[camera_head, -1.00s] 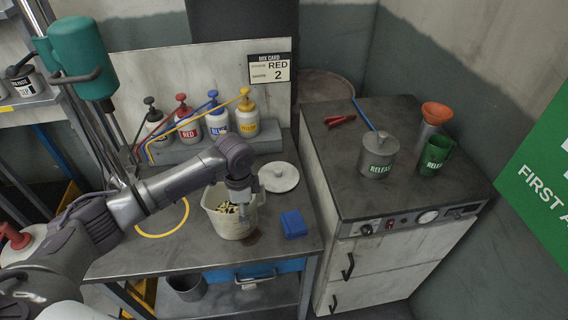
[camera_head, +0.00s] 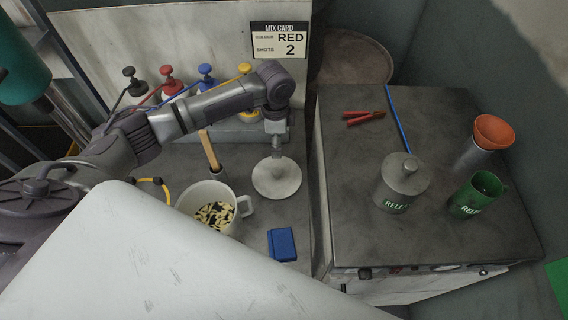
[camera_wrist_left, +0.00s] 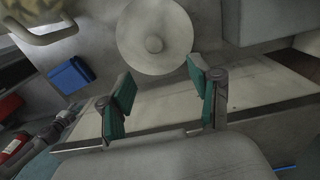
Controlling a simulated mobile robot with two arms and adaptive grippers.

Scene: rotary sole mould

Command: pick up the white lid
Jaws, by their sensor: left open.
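The round white lid (camera_head: 276,179) lies flat on the grey workbench, to the right of the white bucket (camera_head: 247,207). In the left wrist view the lid (camera_wrist_left: 154,37) shows whole, with a small round knob at its middle. My left gripper (camera_head: 277,152) is above the lid in the head view and partly hides its far side. In the wrist view the two teal fingertips (camera_wrist_left: 158,80) are apart with nothing between them, and the lid shows beyond them.
A blue block (camera_head: 282,244) lies in front of the lid. The bucket holds pale and dark pieces. Pump bottles (camera_head: 168,80) stand behind. On the cabinet at right are a grey lidded pot (camera_head: 402,183), a green mug (camera_head: 477,195) and an orange funnel (camera_head: 493,132).

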